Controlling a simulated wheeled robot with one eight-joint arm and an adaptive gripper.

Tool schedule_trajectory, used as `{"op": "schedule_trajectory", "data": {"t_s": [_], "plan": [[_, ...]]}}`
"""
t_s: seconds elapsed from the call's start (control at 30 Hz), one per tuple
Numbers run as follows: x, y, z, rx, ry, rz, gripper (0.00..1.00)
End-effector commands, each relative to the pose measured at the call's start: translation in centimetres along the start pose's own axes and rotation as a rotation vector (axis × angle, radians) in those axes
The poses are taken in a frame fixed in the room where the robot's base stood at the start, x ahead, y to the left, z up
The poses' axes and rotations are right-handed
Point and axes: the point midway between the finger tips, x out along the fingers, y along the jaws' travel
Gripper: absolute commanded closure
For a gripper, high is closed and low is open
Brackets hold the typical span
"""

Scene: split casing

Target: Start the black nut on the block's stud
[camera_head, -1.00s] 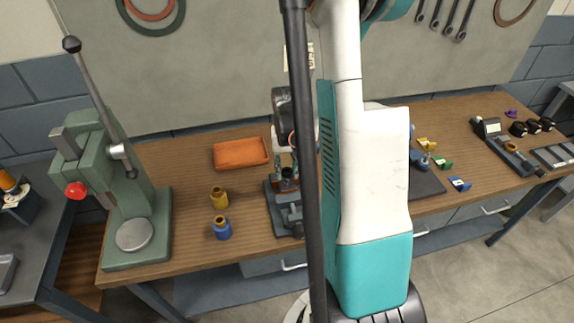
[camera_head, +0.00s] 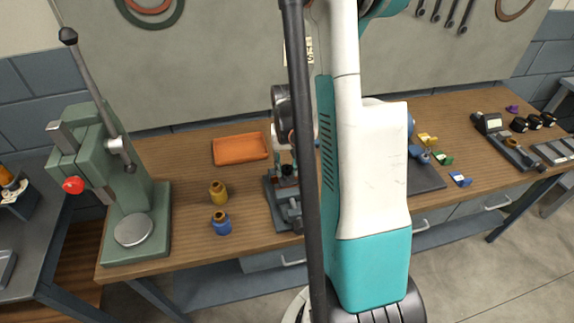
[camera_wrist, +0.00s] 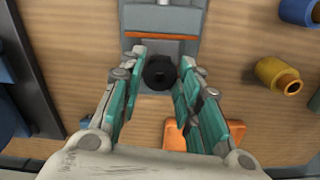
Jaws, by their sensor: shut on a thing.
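The black nut (camera_wrist: 160,72) is a dark round piece between the fingertips of my gripper (camera_wrist: 158,76) in the wrist view. My gripper is shut on it. Directly beyond the nut is the grey block (camera_wrist: 163,48) in its fixture. The nut hides the stud, so I cannot tell whether the two touch or the threads have caught. In the head view my gripper (camera_head: 285,165) is low over the grey fixture (camera_head: 287,208), partly hidden by my arm and a dark pole.
An orange tray (camera_head: 240,149), a yellow bushing (camera_head: 218,193) and a blue bushing (camera_head: 221,223) lie left of the fixture. A green arbor press (camera_head: 145,200) stands at the bench's left end. Small coloured parts (camera_head: 443,158) lie to the right.

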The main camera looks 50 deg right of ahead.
Motion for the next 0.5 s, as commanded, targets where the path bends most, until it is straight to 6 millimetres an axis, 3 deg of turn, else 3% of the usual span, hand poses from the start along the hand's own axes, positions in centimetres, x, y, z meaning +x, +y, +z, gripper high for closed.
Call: {"op": "schedule_trajectory", "data": {"t_s": [0.5], "plan": [[0.72,0.0,0.0,0.0,0.0,0.0,0.97]]}}
